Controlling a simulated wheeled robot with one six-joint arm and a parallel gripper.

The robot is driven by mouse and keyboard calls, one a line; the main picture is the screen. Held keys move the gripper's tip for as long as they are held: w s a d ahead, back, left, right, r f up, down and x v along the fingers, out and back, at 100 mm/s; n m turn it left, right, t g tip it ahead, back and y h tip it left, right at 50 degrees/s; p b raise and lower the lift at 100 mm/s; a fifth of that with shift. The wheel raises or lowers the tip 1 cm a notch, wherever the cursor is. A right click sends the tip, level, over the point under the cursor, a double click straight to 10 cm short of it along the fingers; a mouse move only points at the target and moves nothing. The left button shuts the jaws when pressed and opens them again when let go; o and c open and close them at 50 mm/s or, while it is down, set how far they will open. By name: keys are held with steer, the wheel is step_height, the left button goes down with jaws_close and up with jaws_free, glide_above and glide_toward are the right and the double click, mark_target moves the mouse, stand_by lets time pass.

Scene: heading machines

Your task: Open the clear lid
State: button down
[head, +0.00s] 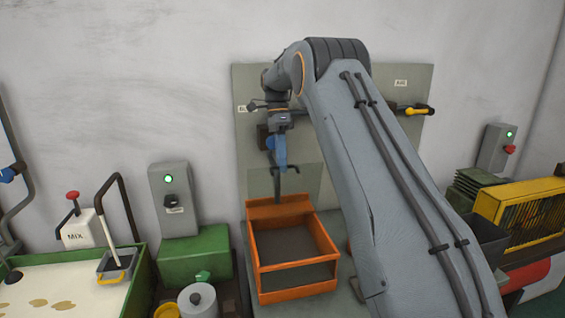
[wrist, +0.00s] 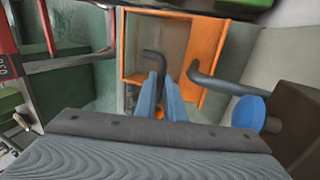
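An orange box (head: 293,296) stands on the bench below the wall panel in the head view, with its grey inside visible. It also shows in the wrist view (wrist: 208,52). The clear lid cannot be told apart with certainty from the framed top. My gripper (head: 281,165) is above the back edge of the box. In the wrist view its two blue fingers (wrist: 161,82) point toward the box with a narrow gap between them. Orange shows through the gap. A dark bent pipe (wrist: 153,54) appears at the fingertips; whether they touch it is unclear.
Another dark bent pipe (wrist: 205,77) and a blue knob (wrist: 248,111) are close to the right of my fingers. A green tray (head: 138,285) with pale liquid stands left, and a yellow slatted guard (head: 520,212) right. My arm hides part of the panel and bench.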

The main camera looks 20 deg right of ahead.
steer(key=c, duration=2.1)
jaws_free()
steer(key=shift+w+a+f, duration=0.2)
steer(key=shift+w, duration=0.2)
steer(key=shift+o, duration=1.3)
steer(key=shift+w+f, duration=0.1)
steer(key=shift+w, duration=0.1)
steer(key=shift+s, duration=0.1)
steer(key=shift+d, duration=0.2)
steer(key=shift+r, duration=0.2)
steer(key=b+v, duration=0.3)
steer(key=v, duration=0.4)
steer(key=shift+r, duration=0.35)
steer(key=shift+d, duration=0.1)
